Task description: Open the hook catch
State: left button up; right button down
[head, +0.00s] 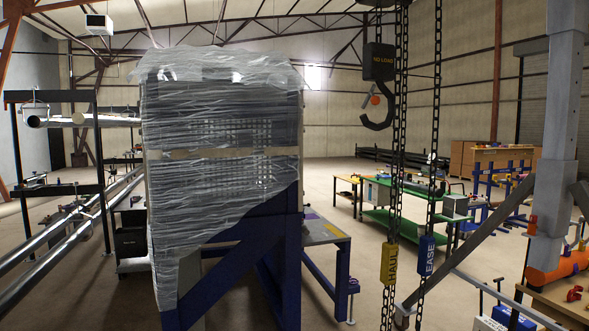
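A dark lifting hook (379,121) hangs in the upper right middle of the head view, below a black block (379,62) marked "NO LOAD". A small grey catch with an orange round part (375,100) is at the hook's throat. It is too small to tell whether the catch is open or shut. The hook looks empty. Neither of my grippers is in view.
Black chains hang just right of the hook, with a yellow "HAUL" tag (390,263) and a blue "EASE" tag (427,257). A plastic-wrapped tall load (215,185) stands left. A grey post (562,130) stands right. Green workbenches (395,220) are behind.

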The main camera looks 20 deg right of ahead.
aim_at(375, 101)
jog(key=i+l, duration=0.2)
jog(key=l, duration=0.2)
jog(key=i+l+z, duration=0.1)
jog(key=i+l, duration=0.35)
jog(key=l, duration=0.25)
